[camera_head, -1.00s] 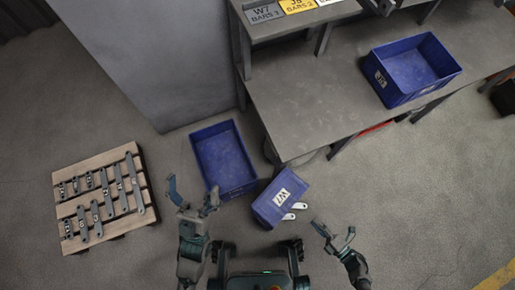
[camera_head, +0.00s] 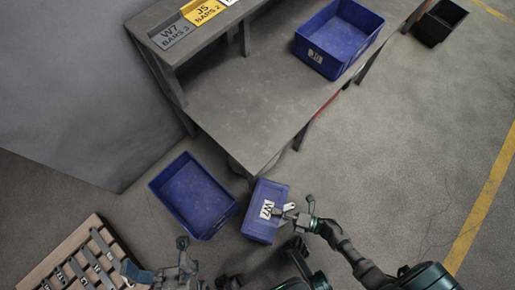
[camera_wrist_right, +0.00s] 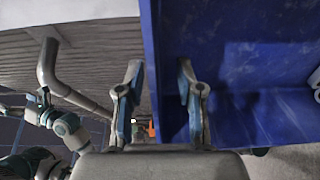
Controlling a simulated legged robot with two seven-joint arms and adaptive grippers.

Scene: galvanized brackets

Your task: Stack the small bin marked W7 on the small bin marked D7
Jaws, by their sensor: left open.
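The small blue bin marked W7 (camera_head: 253,226) is on the floor beside the table's near corner, its white label facing up toward me. My right gripper (camera_head: 297,211) is at that side. In the right wrist view its two fingers (camera_wrist_right: 160,95) stand apart with the edge of a blue wall (camera_wrist_right: 225,60) between them. A blue bin (camera_head: 325,62) with a label too small to read surely stands on the table; I cannot confirm it is D7. My left gripper (camera_head: 156,262) is open and empty at lower left.
An unmarked-looking blue bin (camera_head: 176,202) lies on the floor left of W7. A pallet (camera_head: 42,266) with several grey brackets is at lower left. The table (camera_head: 225,100) carries a shelf with W7 and J5 signs. A black bin (camera_head: 432,32) stands at upper right; floor at right is clear.

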